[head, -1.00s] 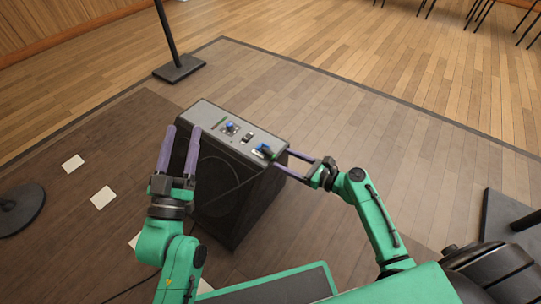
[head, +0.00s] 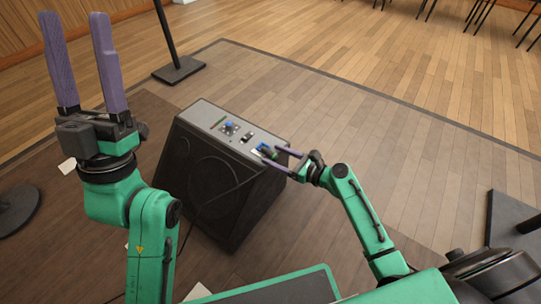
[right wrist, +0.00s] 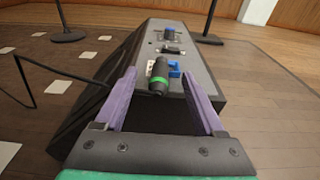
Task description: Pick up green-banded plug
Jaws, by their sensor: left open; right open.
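The green-banded plug (right wrist: 158,76) lies on top of the black speaker-shaped cabinet (head: 215,180), at its right end, beside a small blue part (right wrist: 175,69). In the head view the plug (head: 267,152) is small and partly covered by my right gripper (head: 277,154). The right gripper is open. In the right wrist view its purple fingers (right wrist: 158,88) stand on either side of the plug, with gaps between. My left gripper (head: 82,62) is open and empty, raised at the left, well away from the cabinet.
Another blue part (head: 230,126) and a dark switch-like part (head: 247,138) sit on the cabinet top. A stand with a flat black base (head: 179,69) is behind. A dark cable hangs across the cabinet front.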

